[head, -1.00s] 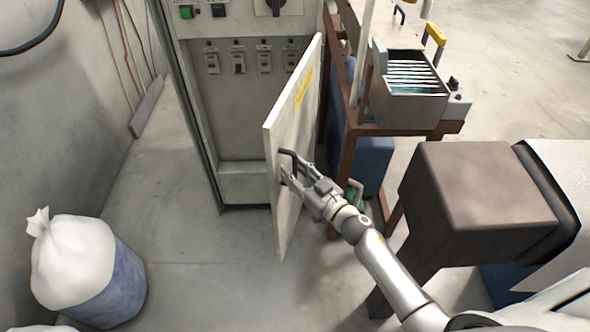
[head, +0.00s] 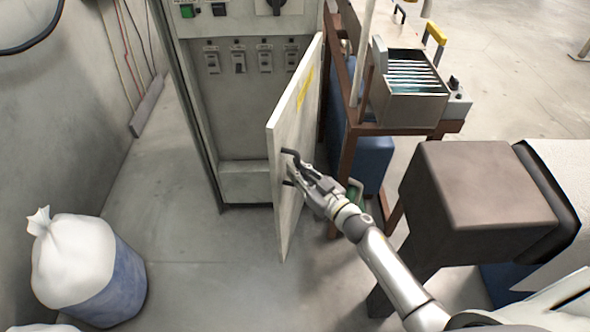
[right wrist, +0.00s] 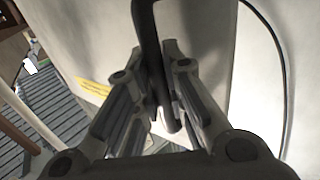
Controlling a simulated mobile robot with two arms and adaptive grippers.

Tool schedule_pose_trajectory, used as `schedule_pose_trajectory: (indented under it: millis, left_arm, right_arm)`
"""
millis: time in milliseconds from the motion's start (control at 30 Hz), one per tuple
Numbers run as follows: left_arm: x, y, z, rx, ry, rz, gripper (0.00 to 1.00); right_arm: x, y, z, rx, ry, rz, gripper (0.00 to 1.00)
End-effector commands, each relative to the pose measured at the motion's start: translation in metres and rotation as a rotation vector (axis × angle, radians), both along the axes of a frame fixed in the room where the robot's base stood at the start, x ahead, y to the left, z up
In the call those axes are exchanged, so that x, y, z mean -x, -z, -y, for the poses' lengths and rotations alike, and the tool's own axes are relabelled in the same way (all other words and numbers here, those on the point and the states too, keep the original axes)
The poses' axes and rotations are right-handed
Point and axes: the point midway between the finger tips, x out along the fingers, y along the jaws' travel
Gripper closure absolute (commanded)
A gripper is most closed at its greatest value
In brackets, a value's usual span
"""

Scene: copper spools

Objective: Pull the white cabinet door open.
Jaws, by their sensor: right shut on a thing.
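The white cabinet door (head: 291,120) stands wide open, swung out to the right of the cabinet (head: 243,120). Its outer face has a yellow label and a dark handle (head: 290,153). My right gripper (head: 294,172) is at the handle on that face. In the right wrist view, the dark handle (right wrist: 148,40) runs down between the two fingers of my right gripper (right wrist: 165,100), which are shut on it. The door face (right wrist: 205,50) fills the background there. My left gripper does not show.
A white sack on a blue drum (head: 85,265) stands at the lower left. A brown-framed bench (head: 348,150) with a slotted box (head: 408,105) stands right of the door. A dark brown block (head: 480,185) is further right. The floor before the cabinet is clear.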

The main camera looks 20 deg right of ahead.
Motion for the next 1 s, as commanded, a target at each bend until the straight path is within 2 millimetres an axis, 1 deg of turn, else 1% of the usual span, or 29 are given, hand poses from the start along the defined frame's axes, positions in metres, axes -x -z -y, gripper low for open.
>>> schedule_pose_trajectory:
  millis: [33, 100, 233, 333, 600, 633, 767, 800, 1000]
  left_arm:
    - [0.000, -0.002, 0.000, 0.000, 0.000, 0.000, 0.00]
    - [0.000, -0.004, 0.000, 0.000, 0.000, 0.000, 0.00]
    - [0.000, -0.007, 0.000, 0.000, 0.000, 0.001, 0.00]
    - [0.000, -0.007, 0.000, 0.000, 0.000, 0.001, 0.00]
    - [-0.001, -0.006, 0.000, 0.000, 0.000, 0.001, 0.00]
    - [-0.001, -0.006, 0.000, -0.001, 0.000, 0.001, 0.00]
    - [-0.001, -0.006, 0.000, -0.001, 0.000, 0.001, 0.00]
    - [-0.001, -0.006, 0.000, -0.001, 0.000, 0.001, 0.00]
    - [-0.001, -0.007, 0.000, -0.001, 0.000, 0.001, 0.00]
  right_arm:
    - [0.004, 0.001, 0.012, 0.004, 0.005, -0.006, 1.00]
    - [0.011, 0.002, 0.025, 0.005, 0.006, -0.008, 1.00]
    - [0.019, 0.002, 0.045, 0.004, 0.005, -0.006, 1.00]
    - [0.022, 0.001, 0.051, 0.002, 0.005, -0.003, 1.00]
    - [0.022, 0.001, 0.050, 0.001, 0.004, -0.003, 1.00]
    - [0.022, 0.001, 0.050, 0.001, 0.004, -0.003, 0.85]
    - [0.022, 0.001, 0.050, 0.001, 0.004, -0.002, 0.68]
    - [0.022, 0.001, 0.050, 0.001, 0.004, -0.002, 0.66]
    - [0.022, 0.000, 0.050, 0.002, 0.004, -0.001, 0.66]
